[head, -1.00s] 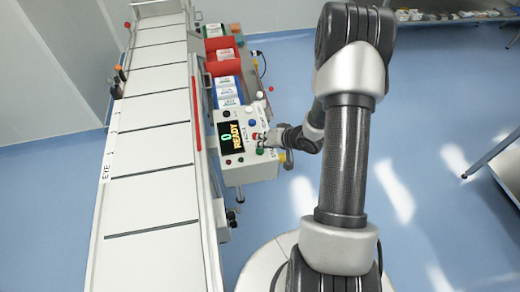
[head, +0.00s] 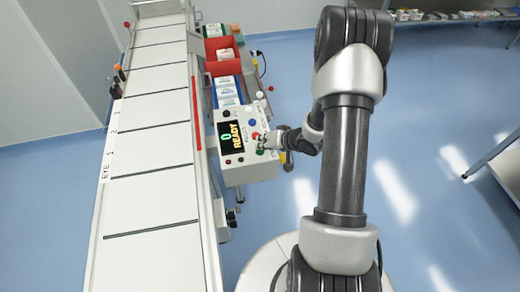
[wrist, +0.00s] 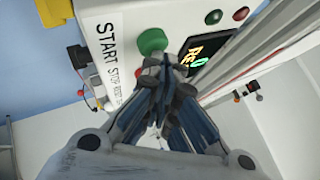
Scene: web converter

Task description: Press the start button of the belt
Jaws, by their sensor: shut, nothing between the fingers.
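The control box (head: 236,172) stands beside the belt, its display (head: 231,136) reading 0 and READY. The green start button (wrist: 153,41) shows in the wrist view beside the START label (wrist: 107,40). In the head view it is largely hidden by my gripper (head: 264,142), which reaches over the box's right side. In the wrist view my gripper (wrist: 160,66) is shut and empty, its fingertips right at the green button's lower edge. I cannot tell whether they touch it. The belt (head: 150,190) is a long white surface with dark cross lines.
A red button (head: 255,135) sits just behind the fingertips. A shelf (head: 450,17) is at the back right.

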